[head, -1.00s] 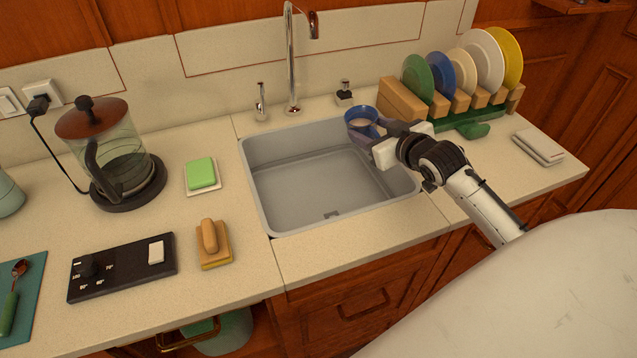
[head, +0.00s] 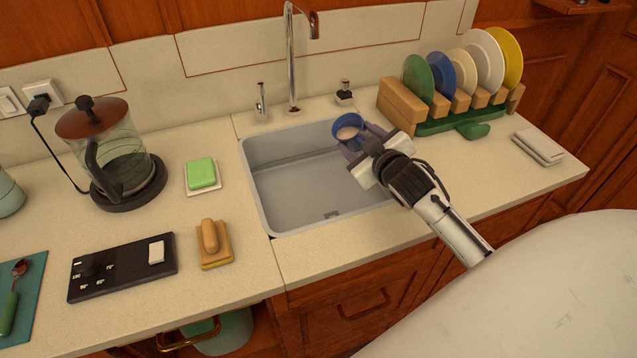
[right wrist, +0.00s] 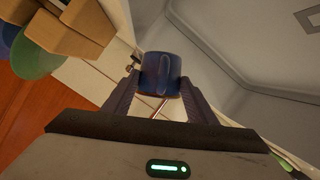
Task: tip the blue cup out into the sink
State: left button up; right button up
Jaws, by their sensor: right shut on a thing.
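The blue cup (head: 347,128) is above the right back part of the grey sink (head: 285,195). The cup looks about upright or slightly tilted; I cannot tell exactly. My right gripper (head: 357,140) is shut on the cup, coming from the right front. In the right wrist view the cup (right wrist: 161,74) sits between the two fingers (right wrist: 158,98), its handle towards the camera. My left gripper is not in view.
A chrome tap (head: 291,60) stands behind the sink, left of the cup. A wooden dish rack (head: 402,102) with several plates is at the back right.

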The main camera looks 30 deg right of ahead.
jog(key=shift+w+a+f+n+h, duration=0.1)
jog(key=shift+a+f+n+h, duration=0.1)
jog(key=shift+a+n, duration=0.15)
jog(key=shift+a+f+n+h, duration=0.1)
jog(key=shift+a+n+h, duration=0.15)
jog(key=shift+a, duration=0.2)
dwell(0.4)
jog(key=shift+a+r+n+h, duration=0.25)
jog(key=shift+a+n, duration=0.05)
jog(key=shift+n, duration=0.3)
dwell(0.4)
jog(key=shift+a+r+n+t+h, duration=0.1)
jog(key=shift+r+n+t+h, duration=0.4)
jog(key=shift+r, duration=0.55)
dwell(0.3)
jog(key=shift+w+a+r+n+h, duration=0.1)
jog(key=shift+a+r+n+h, duration=0.15)
jog(key=shift+n, duration=0.5)
jog(key=shift+w+a+r+n+h, duration=0.1)
jog(key=shift+a+r+n+h, duration=0.15)
jog(key=shift+n, duration=0.5)
dwell(1.4)
jog(key=shift+a+r+n+t+h, duration=0.1)
jog(key=shift+a+n+t+h, duration=0.2)
jog(key=shift+a+n, duration=0.5)
dwell(0.8)
